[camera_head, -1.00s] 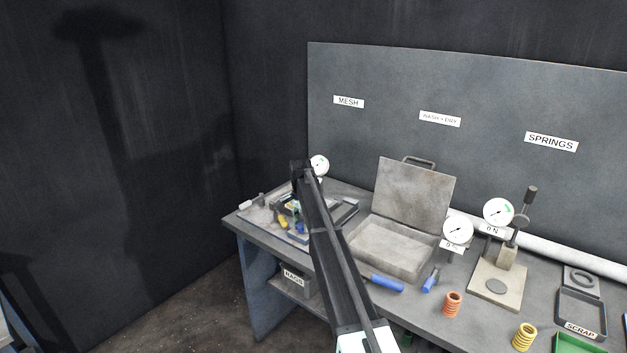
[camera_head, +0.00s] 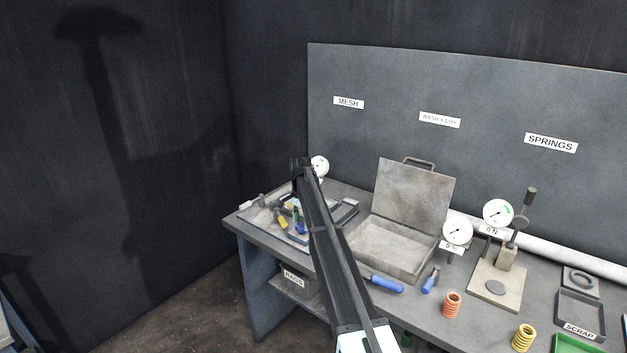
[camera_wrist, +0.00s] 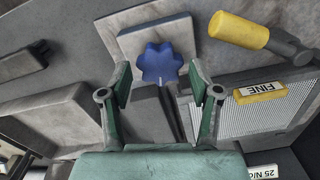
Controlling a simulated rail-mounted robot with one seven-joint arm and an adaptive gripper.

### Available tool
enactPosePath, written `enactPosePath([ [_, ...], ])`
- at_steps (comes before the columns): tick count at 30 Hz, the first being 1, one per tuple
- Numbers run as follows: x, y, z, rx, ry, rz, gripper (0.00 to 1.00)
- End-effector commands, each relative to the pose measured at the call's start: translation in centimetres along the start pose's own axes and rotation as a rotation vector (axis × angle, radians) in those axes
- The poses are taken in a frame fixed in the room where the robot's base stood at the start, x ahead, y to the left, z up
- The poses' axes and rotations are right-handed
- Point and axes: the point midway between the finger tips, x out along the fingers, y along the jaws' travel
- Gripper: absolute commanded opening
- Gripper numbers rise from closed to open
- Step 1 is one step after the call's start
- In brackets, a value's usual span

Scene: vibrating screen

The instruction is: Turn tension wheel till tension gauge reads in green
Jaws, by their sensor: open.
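The tension wheel, a blue lobed knob (camera_wrist: 160,64), sits on a grey block in the wrist view, just beyond and between my fingertips. My gripper (camera_wrist: 160,85) is open, its green fingers on either side of the knob's near edge; I cannot tell whether they touch it. In the head view my arm partly covers the fixture, and a bit of blue shows at the knob (camera_head: 301,229). A white round gauge (camera_head: 319,166) stands behind my arm at the bench's left end. Its needle is too small to read.
A yellow-handled clamp (camera_wrist: 240,31) and a mesh panel tagged FINE (camera_wrist: 262,93) lie right of the knob in the wrist view. An open grey case (camera_head: 398,247), two other gauges, springs and blue-handled tools stand further right on the bench.

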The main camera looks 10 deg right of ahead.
Motion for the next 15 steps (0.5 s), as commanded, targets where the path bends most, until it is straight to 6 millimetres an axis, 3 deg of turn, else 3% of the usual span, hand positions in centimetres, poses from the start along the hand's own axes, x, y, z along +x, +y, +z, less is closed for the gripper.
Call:
enactPosePath([
  [15,-4.0,0.0,0.0,0.0,0.0,0.0,0.63],
])
